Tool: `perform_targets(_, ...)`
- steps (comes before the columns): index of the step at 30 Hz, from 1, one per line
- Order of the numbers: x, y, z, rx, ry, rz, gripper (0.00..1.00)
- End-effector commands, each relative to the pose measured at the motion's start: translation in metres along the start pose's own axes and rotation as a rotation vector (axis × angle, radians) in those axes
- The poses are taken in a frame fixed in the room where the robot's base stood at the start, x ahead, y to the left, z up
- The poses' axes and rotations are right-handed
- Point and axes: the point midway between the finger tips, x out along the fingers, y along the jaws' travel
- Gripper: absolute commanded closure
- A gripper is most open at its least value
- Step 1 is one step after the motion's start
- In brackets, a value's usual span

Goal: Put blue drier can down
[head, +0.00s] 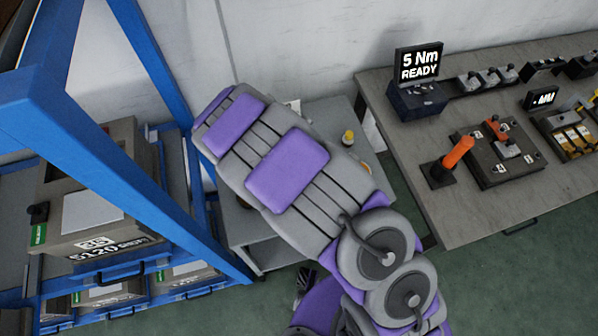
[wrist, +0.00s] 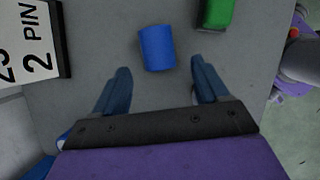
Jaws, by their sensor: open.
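The blue drier can (wrist: 157,48) shows in the wrist view, on a grey surface (wrist: 100,30). My gripper (wrist: 162,78) is open in the wrist view, with a finger on each side and clear space between them. The can lies just beyond the fingertips, roughly centred on the gap, and neither finger appears to touch it. In the head view my arm covers much of the small grey table (head: 325,115), and the can and gripper are hidden there.
A green object (wrist: 216,12) stands right of the can, and a "2 PIN" sign (wrist: 35,45) is at left. In the head view, a blue rack (head: 150,60) stands left and a workbench (head: 440,220) with an orange-handled tool (head: 455,158) stands right.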

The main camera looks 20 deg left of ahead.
Motion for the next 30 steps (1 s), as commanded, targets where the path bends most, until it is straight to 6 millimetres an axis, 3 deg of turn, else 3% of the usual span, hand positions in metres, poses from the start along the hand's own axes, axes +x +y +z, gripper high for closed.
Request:
perform_targets(1, 0.012, -0.001, 0.0, 0.001, -0.001, -0.003, 0.26)
perform_targets(6, 0.034, 0.0, 0.0, -0.001, -0.002, -0.001, 0.26)
perform_targets(14, 0.035, 0.0, 0.001, 0.0, -0.001, 0.001, 0.26)
perform_targets(30, 0.035, 0.0, 0.001, -0.001, -0.001, 0.0, 0.78)
